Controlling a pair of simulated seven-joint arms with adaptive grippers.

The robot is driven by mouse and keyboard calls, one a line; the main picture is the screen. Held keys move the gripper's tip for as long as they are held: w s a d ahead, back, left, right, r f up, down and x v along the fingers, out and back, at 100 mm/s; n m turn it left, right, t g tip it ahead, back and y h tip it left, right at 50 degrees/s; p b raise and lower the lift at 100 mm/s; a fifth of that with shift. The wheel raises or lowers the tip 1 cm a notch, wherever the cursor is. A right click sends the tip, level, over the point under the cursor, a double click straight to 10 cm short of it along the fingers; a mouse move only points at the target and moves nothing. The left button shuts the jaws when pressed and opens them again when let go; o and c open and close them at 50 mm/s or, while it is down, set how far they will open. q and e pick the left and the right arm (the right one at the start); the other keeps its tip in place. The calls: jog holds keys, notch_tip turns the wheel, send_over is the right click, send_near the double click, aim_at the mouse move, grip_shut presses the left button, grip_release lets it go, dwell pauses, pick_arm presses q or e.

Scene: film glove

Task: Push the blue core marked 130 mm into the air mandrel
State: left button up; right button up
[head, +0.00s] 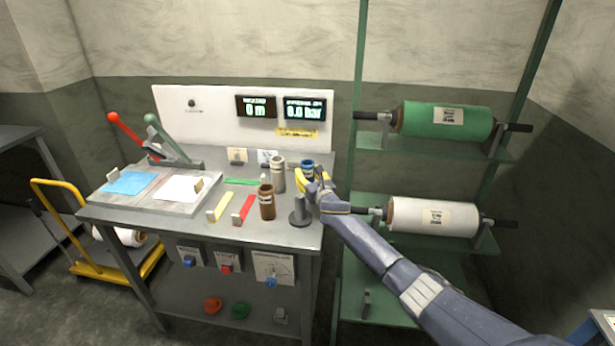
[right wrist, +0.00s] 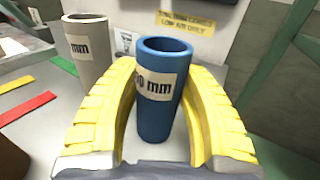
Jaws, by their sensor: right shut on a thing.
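The blue core (head: 308,164) stands upright at the right rear of the grey bench. In the right wrist view the blue core (right wrist: 162,100) shows a label of which only "0 mm" is readable. My right gripper (head: 312,180) has its yellow fingers shut on the core, one on each side; it also shows in the right wrist view (right wrist: 165,115). I cannot tell whether the core's base touches the bench. A dark grey post on a round base (head: 300,212), probably the air mandrel, stands at the bench's front right, apart from the core. My left gripper is not in view.
A grey core (head: 278,175) stands left of the blue one, and a brown core (head: 267,203) nearer the front. Red (head: 244,209) and yellow (head: 219,207) strips lie left of them. A green rack (head: 430,152) with film rolls is at the right.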

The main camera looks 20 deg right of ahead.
notch_tip(320, 180, up, 19)
jog(key=shift+f, duration=0.15)
jog(key=f, duration=0.1)
jog(key=s+f, duration=0.1)
jog(key=a+f, duration=0.1)
jog(key=shift+s+f, duration=0.2)
jog(key=shift+f, duration=0.1)
jog(key=shift+n+y, duration=0.3)
jog(key=shift+y, duration=0.2)
jog(key=s+a, duration=0.1)
jog(key=s+a+f, duration=0.1)
jog(key=s+a, duration=0.1)
jog(key=shift+s+a+f, duration=0.1)
jog(key=shift+s+f, duration=0.3)
jog(key=s, duration=0.1)
jog(key=s+a, duration=0.2)
jog(key=s, duration=0.1)
jog(key=shift+r, duration=0.25)
jog(key=s+r, duration=0.1)
jog(key=s, duration=0.1)
jog(key=s+r, duration=0.1)
jog(key=r, duration=0.1)
jog(key=shift+s+a, duration=0.35)
jog(key=shift+a, duration=0.05)
jog(key=shift+s+d+r+h, duration=0.25)
jog(key=shift+s+r+h, duration=0.1)
jog(key=shift+h, duration=0.15)
